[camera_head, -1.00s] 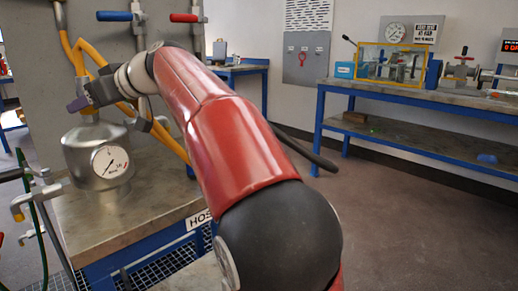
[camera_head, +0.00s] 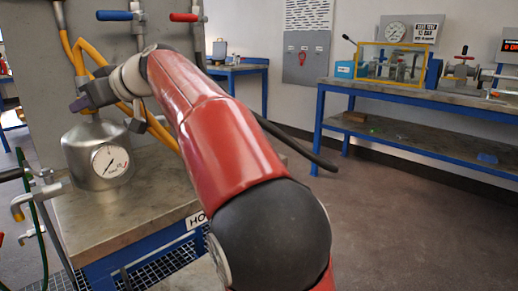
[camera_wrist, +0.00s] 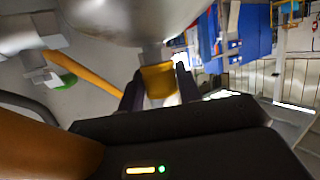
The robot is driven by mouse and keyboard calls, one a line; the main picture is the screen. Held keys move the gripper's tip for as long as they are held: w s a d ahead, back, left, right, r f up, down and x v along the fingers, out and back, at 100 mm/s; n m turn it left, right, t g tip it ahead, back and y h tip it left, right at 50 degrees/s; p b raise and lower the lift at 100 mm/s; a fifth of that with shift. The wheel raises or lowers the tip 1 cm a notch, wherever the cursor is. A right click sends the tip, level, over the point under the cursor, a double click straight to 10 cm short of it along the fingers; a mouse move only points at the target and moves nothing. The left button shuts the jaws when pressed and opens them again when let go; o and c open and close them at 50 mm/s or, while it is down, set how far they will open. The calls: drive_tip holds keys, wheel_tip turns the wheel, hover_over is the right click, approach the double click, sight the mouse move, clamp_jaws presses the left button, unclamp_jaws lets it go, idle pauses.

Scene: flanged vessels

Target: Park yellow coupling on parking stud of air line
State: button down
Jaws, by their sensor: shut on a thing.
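The yellow coupling (camera_wrist: 158,79) sits between the two fingers of my gripper (camera_wrist: 158,88) in the wrist view, and the fingers are shut on it. It meets a short metal neck (camera_wrist: 152,55) on the vessel, which fills the top of that view. In the head view my gripper (camera_head: 80,104) is just above the steel vessel (camera_head: 92,172) with a round gauge (camera_head: 110,160). The coupling is mostly hidden there. Yellow hoses (camera_head: 91,54) run up behind my gripper. I cannot pick out the parking stud.
A blue-handled valve (camera_head: 114,15) and a red-handled valve (camera_head: 184,17) are on the panel above. The vessel stands on a metal-topped bench (camera_head: 120,220). Another blue-framed bench (camera_head: 450,108) with equipment stands at the right. The floor between is clear.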

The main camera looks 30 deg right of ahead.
sight(87, 76)
drive_tip(key=shift+r, duration=0.15)
drive_tip(key=shift+r+p, duration=1.1)
drive_tip(key=shift+r, duration=1.35)
